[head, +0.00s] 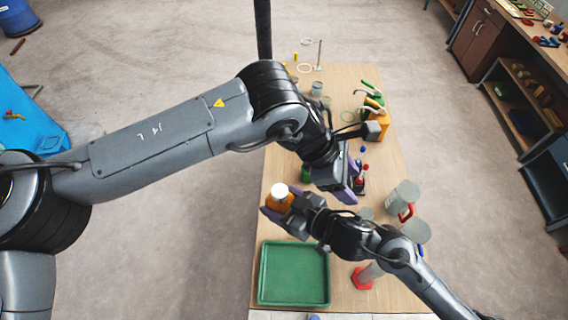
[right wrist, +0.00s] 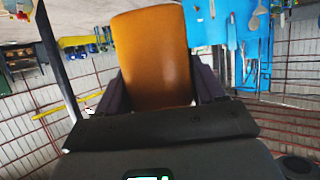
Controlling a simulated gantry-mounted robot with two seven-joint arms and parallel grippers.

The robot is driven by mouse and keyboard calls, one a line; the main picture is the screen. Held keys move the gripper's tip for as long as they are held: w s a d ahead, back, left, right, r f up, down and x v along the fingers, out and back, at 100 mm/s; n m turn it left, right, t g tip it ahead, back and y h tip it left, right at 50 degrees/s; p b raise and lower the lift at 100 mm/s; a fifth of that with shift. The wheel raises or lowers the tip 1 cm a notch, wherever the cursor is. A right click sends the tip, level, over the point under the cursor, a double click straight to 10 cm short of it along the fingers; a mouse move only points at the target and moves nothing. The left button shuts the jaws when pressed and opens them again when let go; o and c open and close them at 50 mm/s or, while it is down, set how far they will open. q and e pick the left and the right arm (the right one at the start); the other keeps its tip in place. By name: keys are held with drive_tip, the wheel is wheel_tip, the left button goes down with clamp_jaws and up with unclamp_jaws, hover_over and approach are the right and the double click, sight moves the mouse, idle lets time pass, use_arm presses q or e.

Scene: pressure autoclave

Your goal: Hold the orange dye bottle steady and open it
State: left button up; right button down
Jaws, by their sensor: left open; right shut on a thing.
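The orange dye bottle (head: 279,203) has a white cap (head: 279,190) and stands upright above the wooden table, beyond the green tray. My right gripper (head: 277,212) is shut on its body; the orange body also fills the middle of the right wrist view (right wrist: 154,55), between the two fingers. The cap is on the bottle in the head view and does not show in the right wrist view. My left gripper (head: 345,190) is open and apart from the bottle, to its right. What lies directly under the left gripper is partly hidden.
A green tray (head: 263,275) lies at the near left of the table (head: 345,85). Metal containers (head: 403,196), one with a red handle, stand at the right. A red-based cylinder (head: 362,279) is near the front. Orange and green items (head: 376,125) stand further back.

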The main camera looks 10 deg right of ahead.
use_arm(q)
drive_tip(key=w+a+r+m+t+y, duration=0.1)
drive_tip(key=a+m+y, duration=0.3)
drive_tip(key=a+m, duration=0.15)
wheel_tip(320, 180, up, 2)
drive_tip(key=m+t+y, duration=0.1)
drive_tip(key=m+y, duration=0.1)
hover_over(284, 189)
drive_tip(key=shift+s+d, duration=0.15)
drive_tip(key=shift+f+y, duration=0.15)
drive_tip(key=shift+y, duration=0.15)
drive_tip(key=shift+a+f, duration=0.2)
drive_tip(key=shift+f, duration=3.45)
